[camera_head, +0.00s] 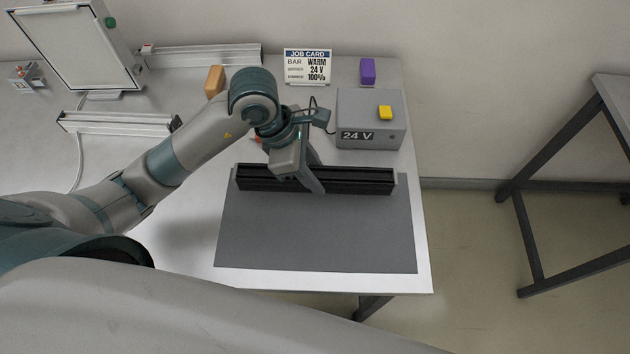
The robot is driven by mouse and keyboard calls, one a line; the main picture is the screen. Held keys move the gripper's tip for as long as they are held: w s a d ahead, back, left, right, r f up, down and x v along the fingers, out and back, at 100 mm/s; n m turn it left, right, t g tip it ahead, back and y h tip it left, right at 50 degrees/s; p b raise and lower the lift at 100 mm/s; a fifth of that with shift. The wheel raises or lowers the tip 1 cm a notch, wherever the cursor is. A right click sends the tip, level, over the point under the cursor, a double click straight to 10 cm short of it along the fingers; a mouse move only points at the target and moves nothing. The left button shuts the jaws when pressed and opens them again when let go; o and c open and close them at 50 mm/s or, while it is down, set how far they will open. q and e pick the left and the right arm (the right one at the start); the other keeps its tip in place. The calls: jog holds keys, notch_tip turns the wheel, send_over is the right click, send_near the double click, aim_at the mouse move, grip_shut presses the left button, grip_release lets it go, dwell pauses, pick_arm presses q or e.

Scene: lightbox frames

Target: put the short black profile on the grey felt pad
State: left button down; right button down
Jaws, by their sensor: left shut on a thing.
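The short black profile (358,181) lies lengthwise along the far edge of the grey felt pad (315,235). My left gripper (312,182) is over the middle of the profile and shut on it, with one finger showing on its near side. The profile looks level. I cannot tell whether it rests on the pad or hangs just above it. The gripper hides part of the profile's middle. My right gripper is not in view.
A grey 24 V box (370,138) with a yellow button stands behind the profile. A job card (307,67), a purple block (367,71), an orange block (215,81), silver profiles (118,123) and a framed panel (75,45) stand farther back. The pad's near part is clear.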

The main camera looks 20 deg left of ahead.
pick_arm(q)
jog(key=shift+f+p, duration=0.65)
jog(key=shift+f, duration=1.35)
jog(key=c, duration=1.3)
grip_release()
jog(key=shift+r, duration=0.1)
jog(key=b+v, duration=0.3)
jog(key=v, duration=0.7)
jog(key=shift+a+r, duration=0.2)
jog(key=shift+s+a+r, duration=0.15)
jog(key=shift+a+r, duration=0.05)
jog(key=shift+r, duration=0.45)
